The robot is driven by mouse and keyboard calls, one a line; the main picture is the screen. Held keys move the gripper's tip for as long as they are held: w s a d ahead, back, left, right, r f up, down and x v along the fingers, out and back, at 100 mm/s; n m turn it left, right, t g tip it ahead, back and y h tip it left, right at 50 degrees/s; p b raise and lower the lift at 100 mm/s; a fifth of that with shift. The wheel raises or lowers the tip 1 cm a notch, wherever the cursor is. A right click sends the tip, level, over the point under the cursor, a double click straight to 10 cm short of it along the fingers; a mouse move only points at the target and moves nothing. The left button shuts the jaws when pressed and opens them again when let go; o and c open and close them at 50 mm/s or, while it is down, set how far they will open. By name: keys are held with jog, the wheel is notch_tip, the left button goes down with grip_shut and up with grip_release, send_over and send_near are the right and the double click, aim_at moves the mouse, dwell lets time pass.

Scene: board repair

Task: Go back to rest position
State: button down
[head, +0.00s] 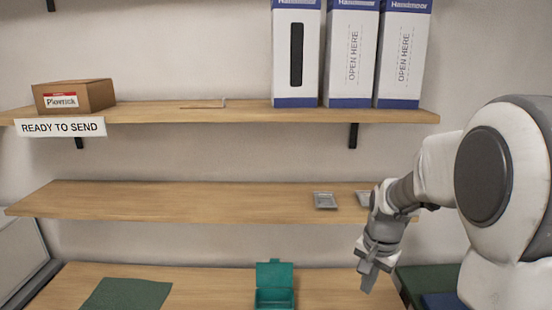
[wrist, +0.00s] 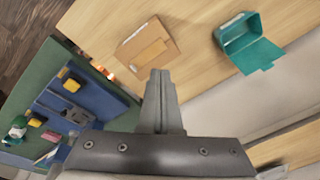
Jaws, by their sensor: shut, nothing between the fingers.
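My gripper (head: 368,274) hangs at the right of the head view, above the right end of the lower table (head: 210,283), pointing down. Its fingers are shut and empty. In the wrist view the closed fingers (wrist: 160,80) show in the middle, with the table (wrist: 195,25) beyond them. My arm comes in from the right side of the head view and hides part of the right end of the middle shelf.
An open teal box (head: 274,288) stands on the table. Small grey pieces (head: 325,201) lie on the middle shelf (head: 170,200). The upper shelf holds a carton (head: 75,95) and tall boxes (head: 350,60).

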jog(key=s+a+r+n+t, duration=0.1)
jog(key=s+a+r+n, duration=0.1)
jog(key=s+r, duration=0.2)
jog(key=s+a+r+n+t, duration=0.1)
jog(key=s+a+r+n, duration=0.1)
jog(key=s, duration=0.7)
jog(key=s+a+r+n+t, duration=0.1)
jog(key=s+a+r+n, duration=0.1)
jog(key=s+r+n, duration=0.2)
jog(key=s+r, duration=0.2)
jog(key=s, duration=0.1)
jog(key=shift+s+t, duration=0.35)
jog(key=shift+t, duration=0.05)
jog(key=shift+r, duration=0.1)
